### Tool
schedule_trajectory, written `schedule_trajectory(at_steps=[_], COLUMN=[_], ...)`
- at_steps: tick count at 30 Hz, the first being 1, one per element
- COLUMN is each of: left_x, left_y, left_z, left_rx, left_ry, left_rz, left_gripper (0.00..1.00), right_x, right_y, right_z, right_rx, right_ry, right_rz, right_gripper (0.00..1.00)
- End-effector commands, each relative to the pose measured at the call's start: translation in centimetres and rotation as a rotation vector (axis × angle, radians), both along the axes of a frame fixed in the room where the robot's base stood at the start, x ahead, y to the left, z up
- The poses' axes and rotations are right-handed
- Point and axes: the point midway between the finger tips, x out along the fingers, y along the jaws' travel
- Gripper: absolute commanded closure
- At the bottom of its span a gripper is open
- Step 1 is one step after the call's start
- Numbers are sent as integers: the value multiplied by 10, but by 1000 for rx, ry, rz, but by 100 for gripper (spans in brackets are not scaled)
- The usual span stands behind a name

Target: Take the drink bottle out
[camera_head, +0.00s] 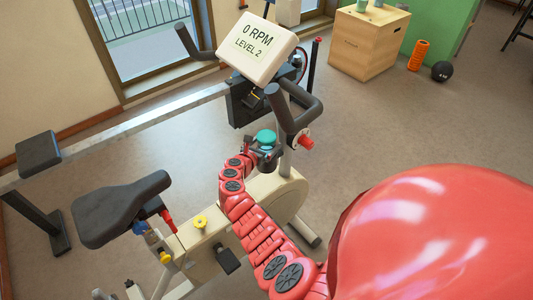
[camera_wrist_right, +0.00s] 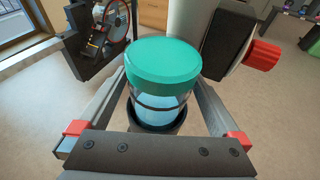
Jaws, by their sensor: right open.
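The drink bottle (camera_wrist_right: 160,85) has a teal lid and a clear body with a dark band. It stands upright in a dark round holder (camera_wrist_right: 152,121) on the exercise bike. In the head view its teal lid (camera_head: 266,137) shows beside the bike's post, below the handlebar. My right gripper (camera_wrist_right: 160,100) is open, with one finger on each side of the bottle. In the head view the right gripper (camera_head: 262,152) is at the bottle, at the end of my red arm. Whether the fingers touch the bottle cannot be told. My left gripper is not in view.
The bike's console (camera_head: 258,47) and black handlebar (camera_head: 300,105) are above the bottle. A red knob (camera_wrist_right: 262,55) on the post is close on the right. The bike saddle (camera_head: 122,208) is at the left. A wooden box (camera_head: 368,43) stands far back. Open floor lies to the right.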

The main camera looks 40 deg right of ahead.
Motion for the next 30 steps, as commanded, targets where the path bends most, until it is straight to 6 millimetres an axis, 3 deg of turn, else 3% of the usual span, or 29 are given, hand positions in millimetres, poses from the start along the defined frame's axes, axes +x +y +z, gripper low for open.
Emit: schedule_trajectory(at_steps=[9,26,30], left_x=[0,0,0], left_y=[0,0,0], left_z=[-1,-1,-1], left_rx=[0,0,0], left_ry=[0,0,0], left_rz=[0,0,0], left_gripper=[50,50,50], right_x=[2,2,2], right_y=[-3,-3,-3], right_z=[-2,-2,-1], right_rx=[2,2,1], right_ry=[1,1,0], right_rz=[1,1,1], right_gripper=[0,99,100])
